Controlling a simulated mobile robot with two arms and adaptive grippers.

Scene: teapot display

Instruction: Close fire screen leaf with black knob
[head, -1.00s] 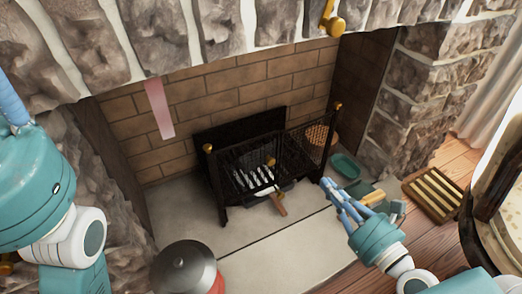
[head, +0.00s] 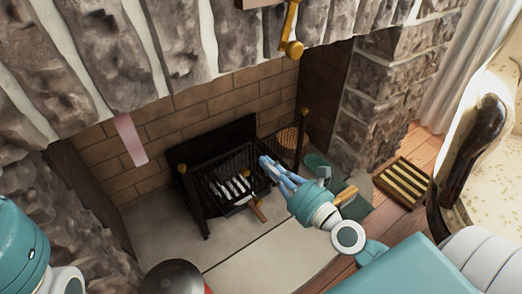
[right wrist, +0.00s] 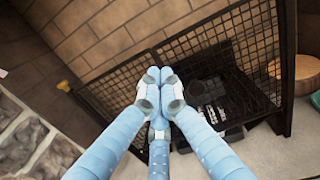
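The black mesh fire screen (head: 205,205) stands on the hearth before the fireplace, with brass balls on its posts. Its leaf on the right (head: 289,133) stands at an angle to the rest. My right gripper (head: 266,162) is in front of this leaf. In the right wrist view, its fingertips (right wrist: 161,78) are together against the view of the mesh (right wrist: 120,84), with nothing visible between them. I cannot tell whether they touch the mesh. A brass ball (right wrist: 64,86) shows at the mesh's left end. I cannot make out a black knob. My left gripper is out of view.
A wooden-handled tool (head: 258,212) lies by the screen's front. A green dish (head: 316,160) and a slatted wooden rack (head: 403,183) are to the right. A dark lidded pot (head: 174,276) stands at front left. Stone pillars flank the fireplace. The front hearth slab is mostly clear.

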